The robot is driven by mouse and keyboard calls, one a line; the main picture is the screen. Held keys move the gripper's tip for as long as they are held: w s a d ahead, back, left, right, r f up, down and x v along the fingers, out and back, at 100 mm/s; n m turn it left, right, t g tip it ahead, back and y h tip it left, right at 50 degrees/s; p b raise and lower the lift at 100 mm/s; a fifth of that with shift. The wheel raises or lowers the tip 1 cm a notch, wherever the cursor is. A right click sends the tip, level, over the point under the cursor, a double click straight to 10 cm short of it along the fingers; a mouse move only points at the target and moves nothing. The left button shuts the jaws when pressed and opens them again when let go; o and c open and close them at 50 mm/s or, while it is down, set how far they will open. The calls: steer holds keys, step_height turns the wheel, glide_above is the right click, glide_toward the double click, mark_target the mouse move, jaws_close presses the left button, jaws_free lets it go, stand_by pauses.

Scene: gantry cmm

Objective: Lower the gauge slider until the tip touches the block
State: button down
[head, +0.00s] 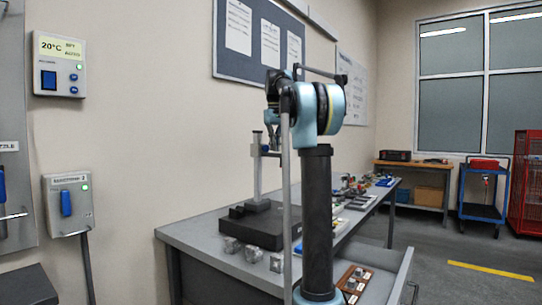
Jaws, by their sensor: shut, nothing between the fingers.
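The gauge stand (257,178) rises as a pale upright post from a dark flat base plate (262,226) on the grey bench. A short cross arm (265,152) sits near the top of the post. My gripper (273,139) shows only as a small dark shape beside the top of the post, below my light blue wrist. It is shut and empty. My arm covers the right side of the stand. The slider, the tip and the block under it cannot be made out, and whether the gripper touches the gauge cannot be told.
Several small grey metal blocks (252,254) lie on the grey bench (205,240) in front of the base plate. A drawer (388,276) stands out on the right.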

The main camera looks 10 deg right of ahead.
step_height(320, 180, down, 17)
steer(key=shift+r, duration=0.15)
stand_by(3.9)
steer(key=shift+f, duration=0.75)
stand_by(1.0)
steer(key=shift+r, duration=0.1)
step_height(320, 180, up, 7)
stand_by(1.2)
